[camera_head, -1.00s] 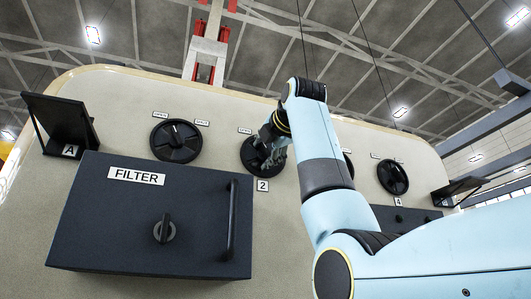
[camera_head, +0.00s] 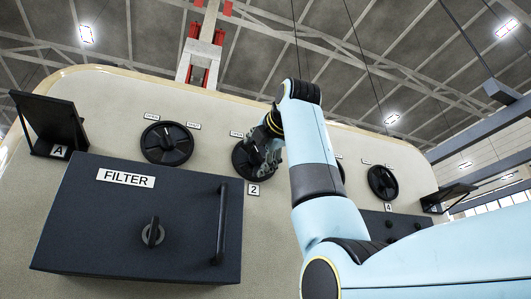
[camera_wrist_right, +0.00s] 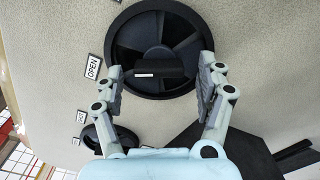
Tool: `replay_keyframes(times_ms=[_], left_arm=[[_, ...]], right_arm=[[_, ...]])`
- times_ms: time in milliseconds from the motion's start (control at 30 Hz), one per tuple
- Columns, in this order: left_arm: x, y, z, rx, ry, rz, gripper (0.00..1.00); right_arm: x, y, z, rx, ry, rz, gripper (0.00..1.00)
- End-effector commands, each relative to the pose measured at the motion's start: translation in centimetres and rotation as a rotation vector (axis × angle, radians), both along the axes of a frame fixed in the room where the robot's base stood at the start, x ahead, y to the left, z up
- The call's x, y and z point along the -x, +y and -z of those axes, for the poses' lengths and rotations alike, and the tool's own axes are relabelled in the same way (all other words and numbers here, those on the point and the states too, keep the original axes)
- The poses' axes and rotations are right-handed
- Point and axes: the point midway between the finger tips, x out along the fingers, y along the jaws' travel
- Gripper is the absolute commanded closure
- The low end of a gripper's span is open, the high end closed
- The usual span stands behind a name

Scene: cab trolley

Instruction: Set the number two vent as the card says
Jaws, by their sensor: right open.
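The number two vent is a round black dial (camera_head: 243,158) on the beige panel, above the label 2 (camera_head: 253,189). My right gripper (camera_head: 267,157) is in front of it and hides its right part in the head view. In the right wrist view the vent (camera_wrist_right: 158,20) has a raised black bar across its middle with a white mark. The open right gripper (camera_wrist_right: 160,88) has one finger on each side of that bar; I cannot tell whether they touch it. An OPEN label (camera_wrist_right: 93,67) shows beside the vent. My left gripper is not in view. I see no readable card.
A black FILTER box (camera_head: 135,225) with a knob and upright handle juts out below left. Other vents (camera_head: 167,143) (camera_head: 383,183) sit either side. Black holders marked A (camera_head: 50,125) and at the right (camera_head: 448,195) stick out from the panel.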

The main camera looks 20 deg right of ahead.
Motion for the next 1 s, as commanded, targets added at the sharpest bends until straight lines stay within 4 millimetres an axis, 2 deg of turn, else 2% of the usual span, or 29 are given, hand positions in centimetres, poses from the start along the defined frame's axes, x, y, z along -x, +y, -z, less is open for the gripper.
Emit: replay_keyframes(times_ms=[300, 500, 667, 1000], left_arm=[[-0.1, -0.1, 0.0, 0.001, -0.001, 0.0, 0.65], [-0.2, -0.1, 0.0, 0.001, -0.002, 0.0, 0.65], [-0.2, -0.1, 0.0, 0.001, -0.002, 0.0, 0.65], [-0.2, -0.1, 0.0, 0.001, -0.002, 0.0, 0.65]], right_arm=[[6.9, -0.2, 0.0, -0.001, -0.004, -0.001, 0.27], [10.0, -0.3, 0.0, 0.0, 0.0, 0.0, 0.27], [10.8, -0.3, 0.1, 0.0, 0.002, -0.001, 0.27], [10.8, -0.4, 0.1, 0.0, 0.001, 0.0, 0.27]])
